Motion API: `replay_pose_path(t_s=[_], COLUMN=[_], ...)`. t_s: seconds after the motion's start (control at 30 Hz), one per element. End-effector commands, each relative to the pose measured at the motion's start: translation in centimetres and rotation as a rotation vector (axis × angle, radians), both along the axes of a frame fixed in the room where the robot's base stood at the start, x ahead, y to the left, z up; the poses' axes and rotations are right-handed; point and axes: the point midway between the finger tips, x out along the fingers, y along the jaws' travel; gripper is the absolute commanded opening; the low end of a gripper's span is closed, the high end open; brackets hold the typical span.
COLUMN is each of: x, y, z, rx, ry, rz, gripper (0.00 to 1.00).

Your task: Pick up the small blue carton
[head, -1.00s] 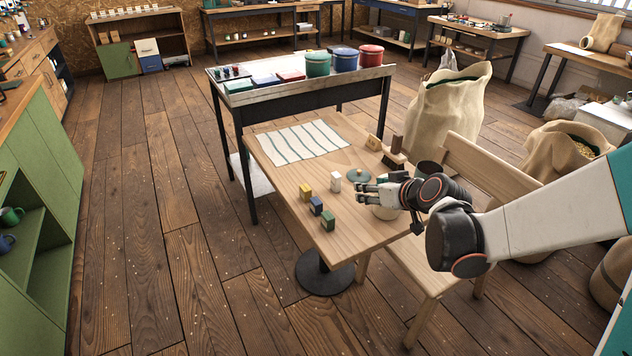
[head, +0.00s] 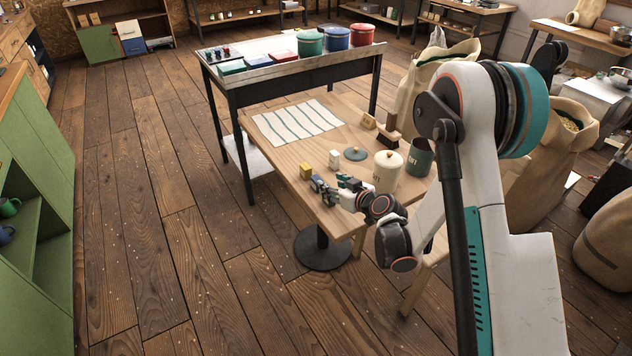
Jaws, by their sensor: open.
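The small blue carton (head: 316,183) stands on the wooden table (head: 262,146) near its left front edge, between a yellow carton (head: 306,171) and a green carton (head: 329,197). My gripper (head: 330,187) is low over the table with its fingers pointing left, right at the blue and green cartons. The jaws are open. The fingers partly cover the cartons, and I cannot tell whether they touch or straddle the blue one.
A white carton (head: 335,158), a green lid (head: 355,153), a cream canister (head: 387,171) and a dark green canister (head: 418,158) stand on the table. A striped cloth (head: 297,121) lies behind. A bench and sacks are at the right.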

Motion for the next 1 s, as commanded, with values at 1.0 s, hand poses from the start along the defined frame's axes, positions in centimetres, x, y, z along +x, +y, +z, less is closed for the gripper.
replay_pose_path(t_s=[1.0], x=[8.0], y=[5.6], z=[-4.6], rx=[0.001], ry=[0.001], rz=[0.000], gripper=[0.47])
